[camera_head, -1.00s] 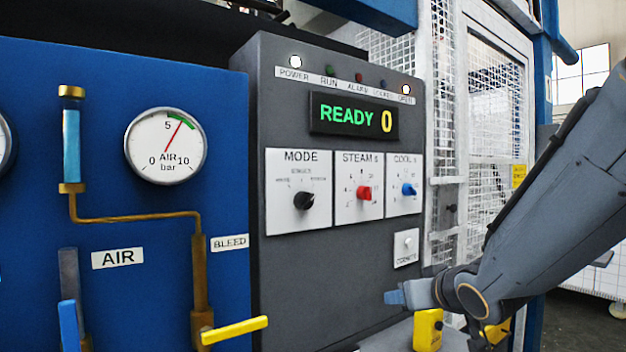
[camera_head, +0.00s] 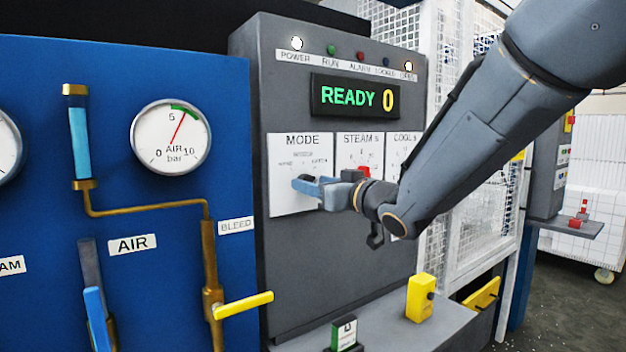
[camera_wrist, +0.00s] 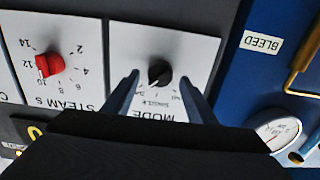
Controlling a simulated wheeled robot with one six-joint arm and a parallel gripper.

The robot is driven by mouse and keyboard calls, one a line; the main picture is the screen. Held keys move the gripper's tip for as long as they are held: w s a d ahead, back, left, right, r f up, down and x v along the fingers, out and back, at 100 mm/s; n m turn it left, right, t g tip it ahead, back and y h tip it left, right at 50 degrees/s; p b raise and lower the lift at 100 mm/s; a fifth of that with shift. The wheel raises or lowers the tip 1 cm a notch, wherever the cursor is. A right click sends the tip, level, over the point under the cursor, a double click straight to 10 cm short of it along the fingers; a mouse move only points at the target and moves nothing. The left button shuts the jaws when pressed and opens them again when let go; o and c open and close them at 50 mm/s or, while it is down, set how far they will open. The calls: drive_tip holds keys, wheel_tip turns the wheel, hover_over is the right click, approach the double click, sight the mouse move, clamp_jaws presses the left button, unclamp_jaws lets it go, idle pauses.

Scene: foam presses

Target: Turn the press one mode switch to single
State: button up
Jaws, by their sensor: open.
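The press control panel has a white MODE plate (camera_head: 290,210). The black mode switch knob (camera_wrist: 159,73) sits on that plate in the wrist view. My gripper (camera_head: 306,186) is in front of the MODE plate in the head view, where its blue fingers and wrist hide the knob. In the wrist view my gripper (camera_wrist: 159,80) is open, with one blue finger on each side of the knob and gaps visible beside it. Small position labels, one seeming to read SINGLE, lie below the knob there; its pointer direction cannot be told.
The red STEAM knob (camera_wrist: 50,65) is on the neighbouring plate. The display (camera_head: 355,97) reads READY 0. A blue panel with an air gauge (camera_head: 171,137) and yellow bleed handle (camera_head: 243,305) stands left. A yellow box (camera_head: 421,297) sits on the ledge below.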

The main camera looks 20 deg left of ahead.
drive_tip(key=shift+w+a, duration=0.3)
drive_tip(key=shift+a, duration=0.1)
drive_tip(key=c, duration=1)
drive_tip(key=shift+c, duration=0.2)
drive_tip(key=shift+f+b, duration=0.1)
drive_tip(key=shift+b, duration=0.25)
drive_tip(key=n+b, duration=0.8)
drive_tip(key=b, duration=0.1)
drive_tip(key=shift+s+n, duration=0.1)
drive_tip(key=shift+n, duration=0.3)
